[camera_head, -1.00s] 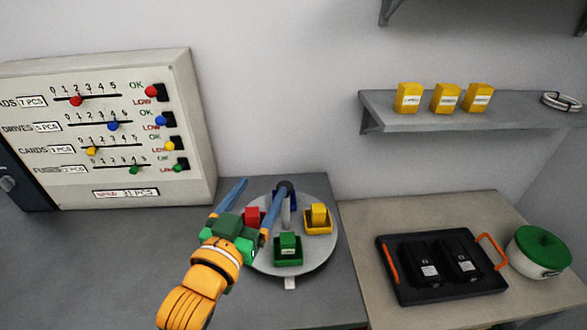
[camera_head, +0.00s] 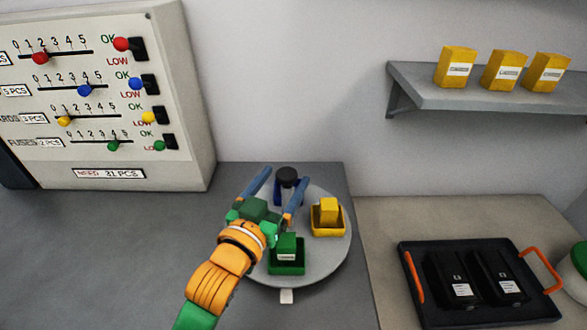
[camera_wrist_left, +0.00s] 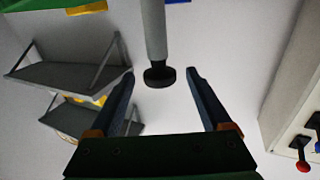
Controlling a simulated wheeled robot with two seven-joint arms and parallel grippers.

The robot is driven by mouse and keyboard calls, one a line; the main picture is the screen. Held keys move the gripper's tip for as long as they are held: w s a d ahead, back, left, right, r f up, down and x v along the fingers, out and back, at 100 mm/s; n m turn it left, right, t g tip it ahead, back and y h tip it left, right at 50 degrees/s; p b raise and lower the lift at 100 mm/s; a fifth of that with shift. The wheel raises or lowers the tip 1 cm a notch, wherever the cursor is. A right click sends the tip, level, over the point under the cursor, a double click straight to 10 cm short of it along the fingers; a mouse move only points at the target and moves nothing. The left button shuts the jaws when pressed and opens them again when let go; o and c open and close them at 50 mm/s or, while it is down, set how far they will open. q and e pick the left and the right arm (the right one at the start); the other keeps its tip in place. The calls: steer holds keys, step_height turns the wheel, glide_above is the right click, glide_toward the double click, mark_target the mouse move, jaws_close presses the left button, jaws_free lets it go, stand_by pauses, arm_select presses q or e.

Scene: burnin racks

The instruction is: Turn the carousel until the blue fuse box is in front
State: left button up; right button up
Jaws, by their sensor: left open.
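The round grey carousel (camera_head: 333,258) stands on the dark counter. Its green box (camera_head: 286,252) is at the front, above a small white tab (camera_head: 287,296). A yellow box (camera_head: 328,216) is at the right. Dark blue parts (camera_head: 281,191) show at the back, mostly hidden behind a post with a black knob (camera_head: 286,172). My left gripper (camera_head: 287,177) is open over the carousel's left and back, its fingers on either side of the knob in this view. In the left wrist view, the black knob (camera_wrist_left: 159,76) shows between the open fingers; contact cannot be told. My right gripper is not in view.
A panel (camera_head: 190,60) with coloured sliders stands at the left. At the right, a black tray (camera_head: 412,290) holds two black boxes. A wall shelf (camera_head: 430,98) with yellow boxes is above. The dark counter left of my arm is clear.

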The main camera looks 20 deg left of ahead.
mark_target(291, 169)
arm_select(q)
steer(key=w, duration=0.5)
steer(key=shift+w+d+r+p, duration=0.1)
steer(key=shift+w+d+p, duration=0.05)
steer(key=shift+d+p, duration=0.2)
steer(key=shift+a, duration=0.1)
jaws_close()
